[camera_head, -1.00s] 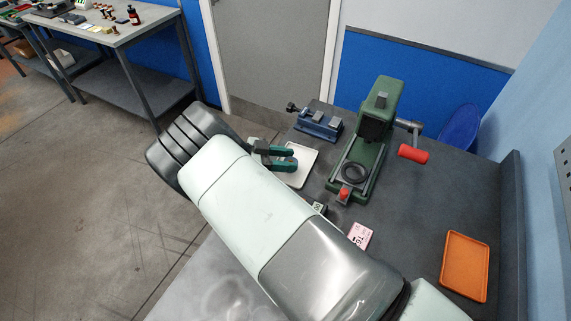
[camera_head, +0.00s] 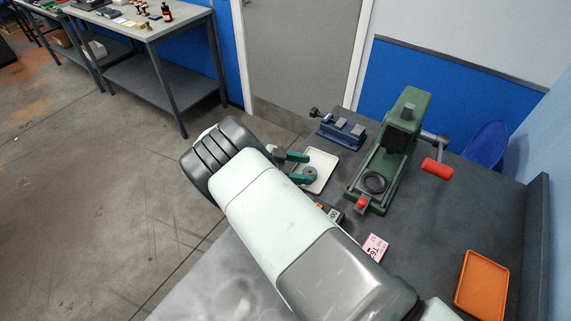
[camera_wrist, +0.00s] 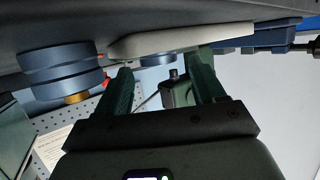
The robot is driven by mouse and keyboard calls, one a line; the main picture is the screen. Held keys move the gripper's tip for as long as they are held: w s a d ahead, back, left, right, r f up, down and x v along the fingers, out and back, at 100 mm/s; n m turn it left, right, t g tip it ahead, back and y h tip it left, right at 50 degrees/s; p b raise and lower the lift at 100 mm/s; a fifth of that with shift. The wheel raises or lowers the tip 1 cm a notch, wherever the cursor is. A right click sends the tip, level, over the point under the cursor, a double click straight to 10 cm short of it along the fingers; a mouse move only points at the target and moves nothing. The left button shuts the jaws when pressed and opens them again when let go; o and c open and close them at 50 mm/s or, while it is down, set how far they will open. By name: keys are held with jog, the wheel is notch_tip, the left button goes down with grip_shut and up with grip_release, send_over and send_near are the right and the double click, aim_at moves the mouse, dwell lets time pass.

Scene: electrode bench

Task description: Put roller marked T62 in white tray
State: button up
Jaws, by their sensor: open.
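The white tray (camera_head: 329,160) lies on the bench beyond my arm. A round blue roller (camera_head: 310,171) shows at its left part, beside the fingertips. My gripper (camera_head: 306,167) is open at the tray's left edge, with its fingers apart. In the wrist view, which looks upside down, a blue roller (camera_wrist: 158,61) appears against the tray (camera_wrist: 180,42), between the open fingers (camera_wrist: 160,69) but farther off. A larger blue roller with a brass end (camera_wrist: 62,72) is nearer, left of the fingers. I cannot read a marking on either roller.
A green press (camera_head: 385,165) with a red handle stands right of the tray. A blue fixture (camera_head: 342,132) is behind it. A pink label card (camera_head: 375,247), a dark labelled block (camera_head: 335,214) and an orange tray (camera_head: 482,284) lie nearer.

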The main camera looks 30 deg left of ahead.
jog(key=v, duration=1.1)
